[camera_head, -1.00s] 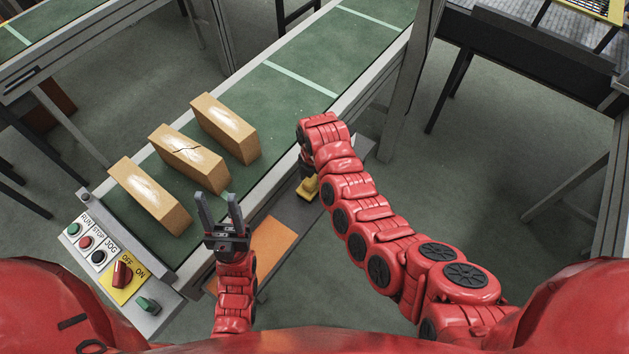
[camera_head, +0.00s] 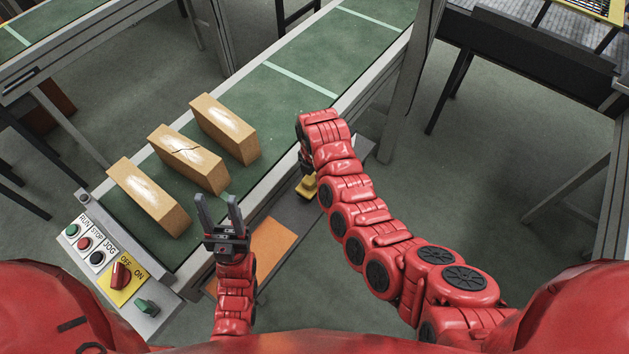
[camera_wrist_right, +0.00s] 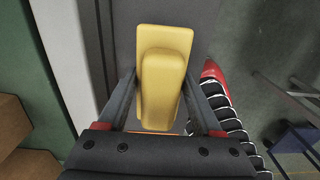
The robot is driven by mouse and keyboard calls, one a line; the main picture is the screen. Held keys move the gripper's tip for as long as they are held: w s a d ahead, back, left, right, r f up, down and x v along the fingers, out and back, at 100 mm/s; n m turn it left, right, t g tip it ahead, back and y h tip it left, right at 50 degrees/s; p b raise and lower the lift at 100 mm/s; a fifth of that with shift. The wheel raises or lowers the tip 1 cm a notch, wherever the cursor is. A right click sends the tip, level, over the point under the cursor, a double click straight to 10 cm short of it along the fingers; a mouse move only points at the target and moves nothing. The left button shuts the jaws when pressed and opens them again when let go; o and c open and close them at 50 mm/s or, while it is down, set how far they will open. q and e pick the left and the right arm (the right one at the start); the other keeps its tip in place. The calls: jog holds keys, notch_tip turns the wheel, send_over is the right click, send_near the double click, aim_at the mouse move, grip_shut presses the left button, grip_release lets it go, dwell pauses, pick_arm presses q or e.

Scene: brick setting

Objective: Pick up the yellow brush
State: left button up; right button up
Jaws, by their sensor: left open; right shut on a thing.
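The yellow brush (camera_wrist_right: 161,80) is between the fingers of my right gripper (camera_wrist_right: 161,105) in the right wrist view, which is shut on it. In the head view the yellow brush (camera_head: 307,187) shows as a small yellow piece beside the conveyor, partly hidden by my right arm. My right gripper is mostly hidden by that arm in the head view. A grey surface lies beneath the brush; I cannot tell whether the brush touches it. My left gripper (camera_head: 220,210) is open and empty, in front of the conveyor's near edge.
Three tan bricks (camera_head: 224,128) lie on the green conveyor belt (camera_head: 290,75); the middle one is cracked. A control panel (camera_head: 115,262) with buttons and switches is at the conveyor's left end. An orange board (camera_head: 272,250) lies below the conveyor edge. Open floor (camera_head: 480,190) is on the right.

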jog(key=shift+w+a+r+b, duration=0.1)
jog(key=shift+w+r+b, duration=0.05)
jog(key=shift+r+b, duration=0.4)
jog(key=shift+s+d+r, duration=0.25)
jog(key=shift+s+d, duration=0.2)
jog(key=shift+s+d+r, duration=0.2)
jog(key=shift+s+d, duration=0.2)
jog(key=shift+d, duration=0.05)
jog(key=s+d+p, duration=0.1)
jog(key=s+d+r+p, duration=0.1)
jog(key=d+p, duration=0.1)
jog(key=shift+s+r, duration=0.15)
jog(key=shift+s, duration=0.2)
jog(key=s+d+p, duration=0.3)
jog(key=s+d, duration=0.3)
jog(key=d, duration=0.1)
jog(key=shift+s+d+r, duration=0.15)
jog(key=shift+d, duration=0.15)
